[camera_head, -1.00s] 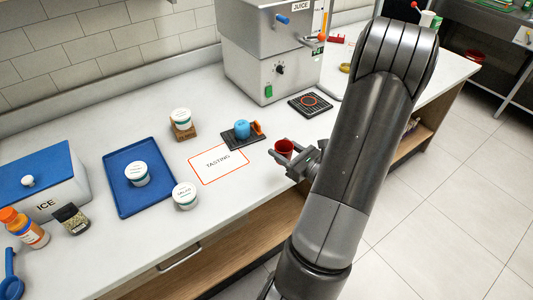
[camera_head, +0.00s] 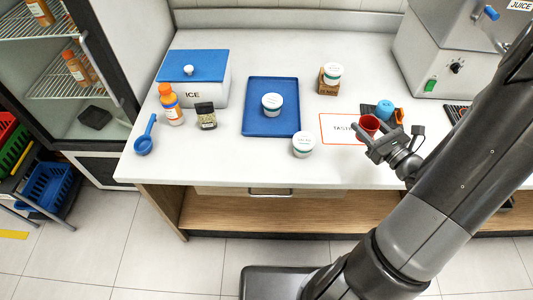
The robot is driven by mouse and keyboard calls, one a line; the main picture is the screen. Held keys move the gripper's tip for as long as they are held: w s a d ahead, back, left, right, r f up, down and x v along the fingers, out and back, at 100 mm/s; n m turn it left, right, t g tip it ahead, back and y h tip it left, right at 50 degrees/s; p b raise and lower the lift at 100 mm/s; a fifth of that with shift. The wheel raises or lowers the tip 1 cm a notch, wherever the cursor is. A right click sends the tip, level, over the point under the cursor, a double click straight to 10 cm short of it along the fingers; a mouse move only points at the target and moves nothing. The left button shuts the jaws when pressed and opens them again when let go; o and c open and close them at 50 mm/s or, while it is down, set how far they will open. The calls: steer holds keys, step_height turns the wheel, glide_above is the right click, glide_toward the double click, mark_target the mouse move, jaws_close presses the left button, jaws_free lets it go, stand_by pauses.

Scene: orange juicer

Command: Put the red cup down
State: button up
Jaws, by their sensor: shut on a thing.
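My gripper (camera_head: 366,138) is shut on the red cup (camera_head: 369,123), which looks upright between the fingers. The cup appears over the right part of the white TASTING card (camera_head: 333,128) with its orange border. I cannot tell whether the cup's bottom touches the card or hangs above it. The lower part of the cup is hidden by the fingers.
A blue cup (camera_head: 384,107) stands just behind the red cup, with an orange item (camera_head: 399,116) beside it. A white lidded tub (camera_head: 303,145) stands left of the card. A blue tray (camera_head: 258,95) bears another tub. The juicer (camera_head: 440,50) stands at back right.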

steer(key=a+n+g+y, duration=0.1)
steer(key=a, duration=0.4)
steer(key=w+a+n+g+y, duration=0.1)
steer(key=a+y, duration=0.1)
steer(key=a, duration=0.3)
steer(key=w+a+n+g+y, duration=0.1)
steer(key=a, duration=0.4)
steer(key=shift+w+a+n+g, duration=0.15)
steer(key=shift+a+n+g, duration=0.05)
steer(key=shift+n+g, duration=0.1)
steer(key=s+a+f+n+g+y, duration=0.1)
steer(key=a+f, duration=0.1)
steer(key=a, duration=0.7)
steer(key=s+a+f+n+g+y, duration=0.1)
steer(key=a+f+g, duration=0.1)
steer(key=a, duration=0.6)
steer(key=s+a+f+n+g+y, duration=0.1)
steer(key=a+f, duration=0.1)
steer(key=a, duration=0.7)
steer(key=shift+s+a+f+n+g, duration=0.3)
steer(key=shift+s+g, duration=0.05)
steer(key=shift+g, duration=0.05)
steer(key=shift+a+f, duration=0.2)
steer(key=shift+f, duration=1.9)
steer(key=shift+f, duration=0.2)
steer(key=o, duration=0.9)
steer(key=shift+o, duration=0.2)
steer(key=shift+r, duration=0.2)
